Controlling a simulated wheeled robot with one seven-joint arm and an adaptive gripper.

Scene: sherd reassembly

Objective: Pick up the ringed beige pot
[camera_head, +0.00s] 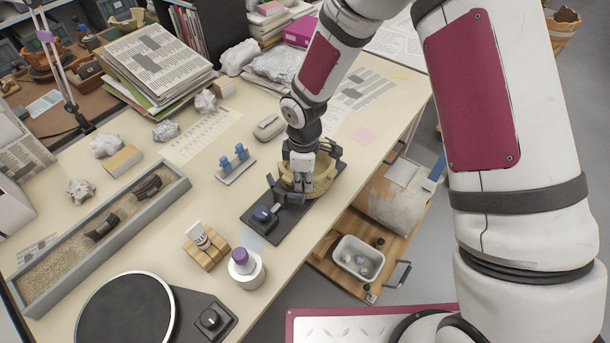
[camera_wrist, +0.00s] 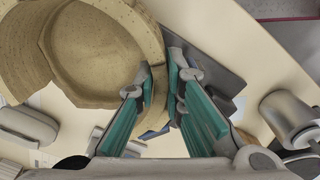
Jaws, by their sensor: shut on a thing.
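The beige pot (camera_head: 322,180) is at the table's right edge in the head view, partly hidden behind my gripper (camera_head: 299,184). In the wrist view the pot (camera_wrist: 88,55) fills the upper left; I look into its hollow, and its rim has a stepped, broken-looking edge. My gripper (camera_wrist: 164,88) has its two teal-padded fingers on either side of the pot's wall, one inside the rim and one outside, shut on it. I cannot tell whether the pot's base touches what is below it.
A dark stand with a blue clamp (camera_head: 264,214) lies beside and below the pot.

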